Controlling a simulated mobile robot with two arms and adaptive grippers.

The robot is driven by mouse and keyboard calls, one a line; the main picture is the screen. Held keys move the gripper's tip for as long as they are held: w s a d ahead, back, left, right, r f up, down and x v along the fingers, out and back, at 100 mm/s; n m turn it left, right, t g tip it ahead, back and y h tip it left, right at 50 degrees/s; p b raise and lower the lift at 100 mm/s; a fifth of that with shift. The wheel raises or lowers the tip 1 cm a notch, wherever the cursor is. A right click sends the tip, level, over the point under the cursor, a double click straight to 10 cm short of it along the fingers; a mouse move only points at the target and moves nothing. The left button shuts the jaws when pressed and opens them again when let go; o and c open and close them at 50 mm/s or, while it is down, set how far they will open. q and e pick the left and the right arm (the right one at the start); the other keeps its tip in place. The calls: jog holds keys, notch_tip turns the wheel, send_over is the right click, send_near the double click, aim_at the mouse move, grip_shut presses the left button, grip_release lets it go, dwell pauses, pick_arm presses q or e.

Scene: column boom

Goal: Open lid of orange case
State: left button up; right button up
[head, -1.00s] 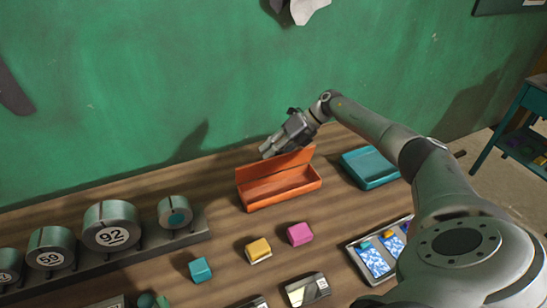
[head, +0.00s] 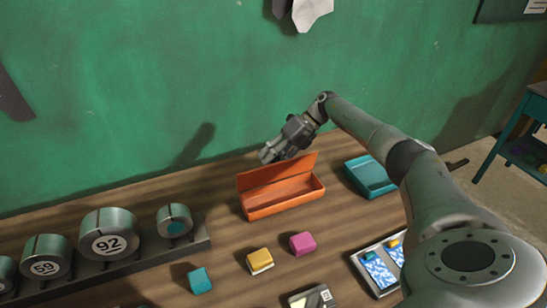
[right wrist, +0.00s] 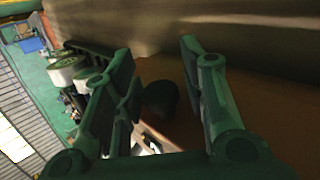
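The orange case (head: 284,205) sits on the wooden table near the green wall. Its lid (head: 277,171) stands raised at the back edge, and the inside of the case shows. My right gripper (head: 268,155) is just behind and above the lid's top edge; whether it touches the lid I cannot tell. In the right wrist view the two fingers (right wrist: 158,58) stand apart with nothing clearly held between them. A brown-orange surface (right wrist: 230,90), probably the lid, lies beyond them. My left gripper is not in view.
A teal case (head: 368,177) stands right of the orange one. Teal, yellow (head: 260,261) and pink (head: 302,243) blocks lie in front. A rack of metal weights (head: 108,236) is at the left. A tray of blue cards (head: 378,270) is at the right, beside my arm.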

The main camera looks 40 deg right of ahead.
jog(key=shift+r, duration=0.1)
jog(key=v, duration=1.2)
jog(key=shift+s, duration=0.1)
dwell(0.4)
